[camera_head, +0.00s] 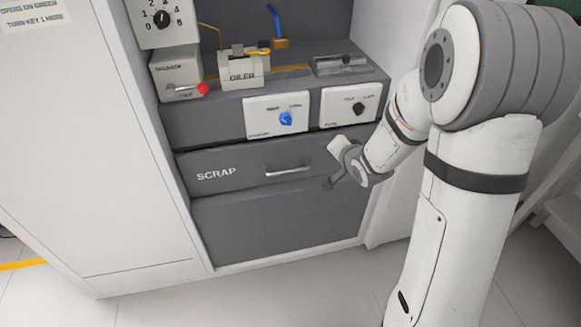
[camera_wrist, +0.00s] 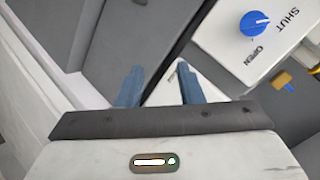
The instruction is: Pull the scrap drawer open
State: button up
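The scrap drawer (camera_head: 245,158) is a wide dark grey front marked SCRAP, low in the grey station, and looks shut. Its light metal bar handle (camera_head: 288,170) sits right of the lettering. My gripper (camera_head: 334,166) is just right of the handle in the head view, with its fingers spread and apparently apart from the bar. In the wrist view my gripper (camera_wrist: 158,80) shows two bluish fingers with a gap between them. A pale strip shows in that gap; I cannot tell what it is. The handle is not clearly seen in the wrist view.
Above the drawer are a panel with a blue knob (camera_head: 286,119), also in the wrist view (camera_wrist: 254,23), and a panel with a black knob (camera_head: 358,107). A box with a red ball (camera_head: 203,88) stands at upper left. White cabinet walls flank the station; the floor in front is clear.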

jog(key=w+a+f+m+y+b, duration=0.25)
jog(key=a+f+b, duration=0.2)
jog(key=f, duration=0.55)
jog(key=m+t+y+b, duration=0.1)
jog(key=y+b, duration=0.1)
jog(key=y, duration=0.2)
send_near(289, 172)
jog(key=w+a+f, duration=0.1)
jog(key=w+a, duration=0.1)
jog(key=b+x, duration=0.1)
jog(key=x, duration=0.6)
jog(key=shift+w+b, duration=0.35)
jog(key=shift+b, duration=0.05)
jog(key=shift+c, duration=0.3)
grip_shut()
